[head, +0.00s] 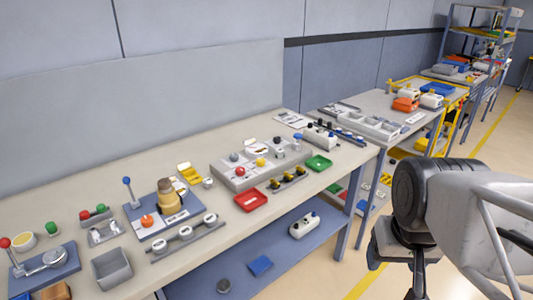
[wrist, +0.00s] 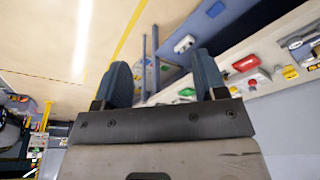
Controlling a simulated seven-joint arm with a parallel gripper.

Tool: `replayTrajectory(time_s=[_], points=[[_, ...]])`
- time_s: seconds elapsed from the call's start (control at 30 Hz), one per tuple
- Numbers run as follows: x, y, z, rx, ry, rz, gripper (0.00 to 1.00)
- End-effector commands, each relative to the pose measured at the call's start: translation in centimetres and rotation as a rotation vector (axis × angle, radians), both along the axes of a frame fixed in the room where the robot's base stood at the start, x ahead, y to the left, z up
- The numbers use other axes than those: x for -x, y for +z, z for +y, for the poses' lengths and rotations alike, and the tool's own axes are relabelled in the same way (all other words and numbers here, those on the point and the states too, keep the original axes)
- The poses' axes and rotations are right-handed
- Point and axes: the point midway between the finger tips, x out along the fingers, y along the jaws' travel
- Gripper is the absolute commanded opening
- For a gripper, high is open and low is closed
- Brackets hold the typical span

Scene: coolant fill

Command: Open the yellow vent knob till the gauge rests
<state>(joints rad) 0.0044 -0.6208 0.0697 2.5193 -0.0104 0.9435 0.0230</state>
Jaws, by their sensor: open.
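The yellow vent knob (head: 261,162) sits on top of a grey panel block (head: 233,184) on the long bench, in the head view. A red knob (head: 239,170) stands to its left on the same block. A small round grey-white fitting (head: 281,153) to its right may be the gauge; its face and needle are too small to read. My gripper shows in the wrist view (wrist: 163,80), its two dark blue fingers wide apart with nothing between them. In the head view my arm is at the right, off the bench and well away from the knob.
A tall tan stepped part (head: 166,194) and a blue-handled lever (head: 128,190) stand to the left. Open floor lies beside the bench.

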Motion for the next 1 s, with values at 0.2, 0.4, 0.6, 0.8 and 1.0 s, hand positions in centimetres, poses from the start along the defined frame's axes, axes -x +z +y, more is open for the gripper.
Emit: replayTrajectory(time_s=[0.2, 0.4, 0.6, 0.8, 1.0], points=[[-3.0, 1.2, 0.5, -0.006, -0.006, 0.013, 0.65], [-7.3, 2.7, 1.4, -0.013, -0.018, 0.03, 0.65], [-12.1, 4.0, 2.6, -0.019, -0.03, 0.045, 0.65], [-16.9, 4.8, 4.0, -0.026, -0.042, 0.063, 0.65], [-21.7, 5.2, 5.6, -0.03, -0.054, 0.08, 0.65]])
